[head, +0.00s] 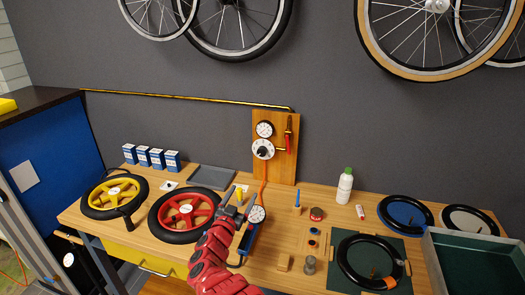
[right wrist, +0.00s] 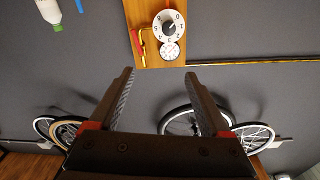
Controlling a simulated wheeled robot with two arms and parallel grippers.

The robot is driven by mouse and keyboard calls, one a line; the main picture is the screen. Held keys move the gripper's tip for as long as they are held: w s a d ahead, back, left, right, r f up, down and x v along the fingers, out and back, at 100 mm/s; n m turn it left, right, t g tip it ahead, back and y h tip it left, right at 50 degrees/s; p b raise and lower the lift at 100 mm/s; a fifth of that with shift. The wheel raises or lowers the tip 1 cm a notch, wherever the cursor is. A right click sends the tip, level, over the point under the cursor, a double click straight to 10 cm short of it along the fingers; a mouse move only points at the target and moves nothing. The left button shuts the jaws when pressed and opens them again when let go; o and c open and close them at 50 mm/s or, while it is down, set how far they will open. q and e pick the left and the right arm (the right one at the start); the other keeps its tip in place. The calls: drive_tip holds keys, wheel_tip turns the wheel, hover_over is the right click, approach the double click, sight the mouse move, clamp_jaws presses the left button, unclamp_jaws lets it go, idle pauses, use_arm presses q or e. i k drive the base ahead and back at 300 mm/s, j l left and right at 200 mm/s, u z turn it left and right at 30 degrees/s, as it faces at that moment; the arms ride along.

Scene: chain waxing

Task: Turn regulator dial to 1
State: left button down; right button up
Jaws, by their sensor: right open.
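The regulator dial (head: 263,149), a round white plate with numerals and a dark centre knob, is on an upright wooden board (head: 287,165) against the wall. The right wrist view shows the dial (right wrist: 169,25) upside down; its setting is too small to read surely. A white gauge (head: 264,129) sits directly above the dial. My right gripper (head: 238,204) is in front of and below the board, over the bench, apart from the dial. In the right wrist view its two fingers (right wrist: 159,80) are spread with nothing between them. My left gripper is not in view.
A red-handled tool (head: 288,141) is on the board beside the dial. A red hose (head: 263,187) hangs below it. A round gauge (head: 256,214) and a red wheel (head: 187,213) are near my right gripper. A white bottle (head: 344,187) stands to the right.

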sight(261, 152)
drive_tip(key=i+l, duration=0.2)
drive_tip(key=i, duration=0.25)
drive_tip(key=i+l, duration=0.25)
drive_tip(key=i, duration=0.2)
